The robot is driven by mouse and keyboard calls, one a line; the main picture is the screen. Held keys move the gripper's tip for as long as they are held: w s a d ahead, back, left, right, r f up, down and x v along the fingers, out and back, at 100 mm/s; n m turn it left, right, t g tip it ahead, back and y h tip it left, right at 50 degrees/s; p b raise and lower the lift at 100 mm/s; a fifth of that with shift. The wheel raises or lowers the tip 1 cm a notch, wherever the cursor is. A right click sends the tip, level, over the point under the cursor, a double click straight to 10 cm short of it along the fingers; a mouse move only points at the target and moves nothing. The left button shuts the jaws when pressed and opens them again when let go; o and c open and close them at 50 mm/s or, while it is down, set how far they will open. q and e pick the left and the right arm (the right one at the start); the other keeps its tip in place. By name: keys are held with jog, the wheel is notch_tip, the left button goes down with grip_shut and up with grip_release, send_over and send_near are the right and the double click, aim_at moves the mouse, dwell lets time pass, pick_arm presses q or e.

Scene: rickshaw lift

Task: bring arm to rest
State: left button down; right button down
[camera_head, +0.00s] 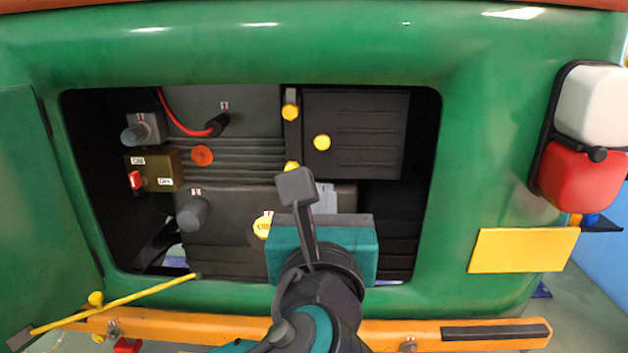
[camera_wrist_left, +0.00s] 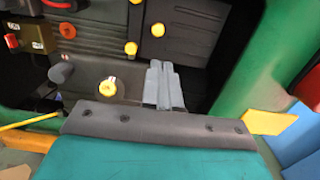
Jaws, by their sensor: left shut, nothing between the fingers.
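My left arm comes up from the bottom middle of the head view, with a teal wrist housing and a dark camera mount. My left gripper (camera_head: 325,197) is in front of the open engine bay (camera_head: 420,190) of a green rickshaw (camera_head: 480,120). Its grey fingers are mostly hidden behind the housing and camera mount. In the left wrist view the left gripper's fingers (camera_wrist_left: 163,75) lie together, shut, with nothing held. They point toward the dark machinery; I cannot tell the gap to it. My right gripper is in neither view.
The bay holds yellow caps (camera_head: 322,142), an orange cap (camera_head: 202,155), a red cable (camera_head: 185,122) and a box with a red switch (camera_head: 152,170). A yellow rod (camera_head: 120,300) slants at lower left. An open green door (camera_head: 40,190) stands left; an orange bumper (camera_head: 200,328) runs below.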

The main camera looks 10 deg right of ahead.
pick_arm(q)
jog(key=s+a+f+n+g+y, duration=0.1)
jog(key=a+f+n+g, duration=0.3)
jog(key=a+f+n, duration=0.45)
jog(key=s+a+f+n+g+y, duration=0.2)
jog(key=a+f+n+g, duration=0.3)
jog(key=f+n, duration=0.7)
jog(key=s+a+f+n+g+y, duration=0.1)
jog(key=s+a+f+n+g, duration=0.5)
jog(key=s+a+f+n, duration=0.9)
jog(key=w+d+f+t+h, duration=0.1)
jog(key=w+d+f+t, duration=0.1)
jog(key=w+f+t, duration=0.4)
jog(key=shift+w+f+t+h, duration=0.15)
jog(key=shift+f+t+h, duration=0.2)
jog(key=shift+t, duration=0.55)
jog(key=shift+n, duration=0.25)
